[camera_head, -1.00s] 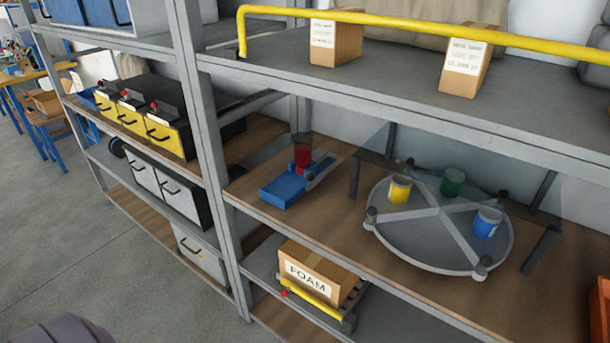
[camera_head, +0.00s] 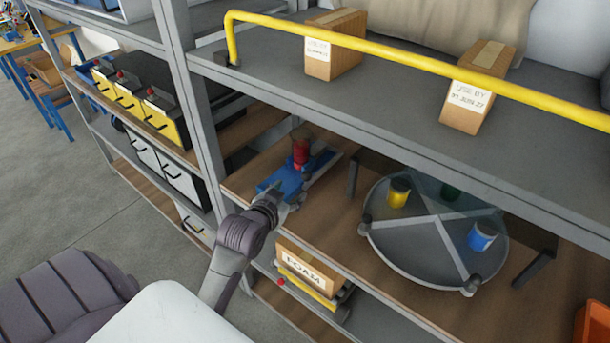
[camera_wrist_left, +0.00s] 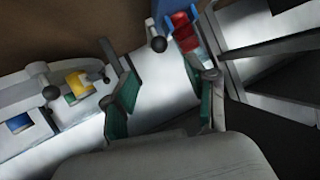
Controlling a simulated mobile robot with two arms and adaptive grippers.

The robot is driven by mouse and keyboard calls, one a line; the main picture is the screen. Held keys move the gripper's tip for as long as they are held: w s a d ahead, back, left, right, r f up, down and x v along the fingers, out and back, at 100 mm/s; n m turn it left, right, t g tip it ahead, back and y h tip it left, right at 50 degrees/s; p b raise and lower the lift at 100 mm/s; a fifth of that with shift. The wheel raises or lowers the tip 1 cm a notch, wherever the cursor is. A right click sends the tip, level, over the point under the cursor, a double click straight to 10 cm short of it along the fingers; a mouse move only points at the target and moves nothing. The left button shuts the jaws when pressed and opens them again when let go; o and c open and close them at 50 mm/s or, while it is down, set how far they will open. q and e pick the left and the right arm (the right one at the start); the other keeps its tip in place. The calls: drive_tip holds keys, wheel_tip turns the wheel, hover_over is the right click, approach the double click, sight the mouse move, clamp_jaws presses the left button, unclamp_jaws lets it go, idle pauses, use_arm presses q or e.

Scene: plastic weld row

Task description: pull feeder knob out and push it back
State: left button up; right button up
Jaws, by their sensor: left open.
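The feeder (camera_head: 279,183) is a blue tray with a red cylinder (camera_head: 301,152) at its back, on the middle wooden shelf. In the left wrist view the red cylinder (camera_wrist_left: 183,28) shows at the top. A dark round knob (camera_wrist_left: 157,45) on a short stem shows just left of it; I take this as the feeder knob. In the head view the knob is too small or covered to make out. My left gripper (camera_head: 291,193) is at the front right of the feeder. In its wrist view the gripper (camera_wrist_left: 148,68) is open and empty, with the knob seen between its fingers. My right gripper is not in view.
A round grey turntable (camera_head: 408,258) with yellow, green and blue cups stands right of the feeder. A shelf upright (camera_head: 203,130) is to its left. The upper shelf (camera_head: 350,122) overhangs, with a yellow rail (camera_head: 400,45). A FOAM box (camera_head: 306,268) sits below.

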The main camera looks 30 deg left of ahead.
sight(305, 178)
use_arm(q)
drive_tip(key=p+x, duration=0.1)
drive_tip(key=x, duration=1.1)
drive_tip(key=shift+s, duration=0.1)
clamp_jaws()
